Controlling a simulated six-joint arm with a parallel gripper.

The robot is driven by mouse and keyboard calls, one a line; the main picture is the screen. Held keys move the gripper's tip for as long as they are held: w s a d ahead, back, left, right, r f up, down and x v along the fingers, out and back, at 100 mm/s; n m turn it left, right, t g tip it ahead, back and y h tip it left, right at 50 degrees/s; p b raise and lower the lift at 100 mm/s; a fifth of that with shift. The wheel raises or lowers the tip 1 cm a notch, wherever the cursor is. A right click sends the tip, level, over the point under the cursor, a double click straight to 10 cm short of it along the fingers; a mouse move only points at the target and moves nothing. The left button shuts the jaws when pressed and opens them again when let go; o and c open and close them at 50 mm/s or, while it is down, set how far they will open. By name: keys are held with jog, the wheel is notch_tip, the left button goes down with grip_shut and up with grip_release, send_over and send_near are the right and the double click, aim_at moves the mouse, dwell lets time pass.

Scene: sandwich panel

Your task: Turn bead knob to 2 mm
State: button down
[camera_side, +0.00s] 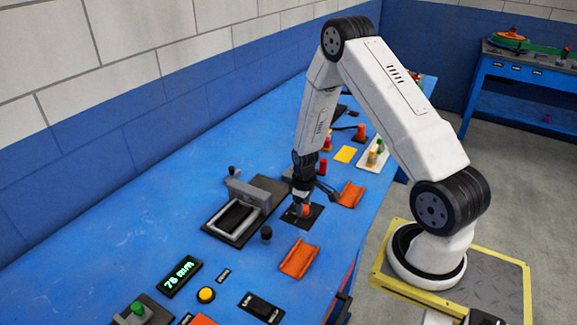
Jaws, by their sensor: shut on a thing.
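A small orange-red knob (306,211) sits on a black square plate (314,221) near the middle of the blue bench. I take it to be the bead knob; its scale marks and pointer are too small to read. My gripper (302,206) points straight down over the plate and is shut on this knob. The fingers hide part of the knob, so its setting cannot be told.
A grey clamp-like fixture (234,226) stands just left of the plate. Orange channel pieces (299,260) lie in front and to the right. A display (180,275) reading about 78 m/m, a yellow button (206,295) and a black switch (262,307) are nearer the front.

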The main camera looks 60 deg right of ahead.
jog(key=shift+m, duration=1.6)
jog(key=shift+c, duration=0.7)
grip_release()
jog(key=shift+r, duration=0.2)
jog(key=shift+r, duration=3.7)
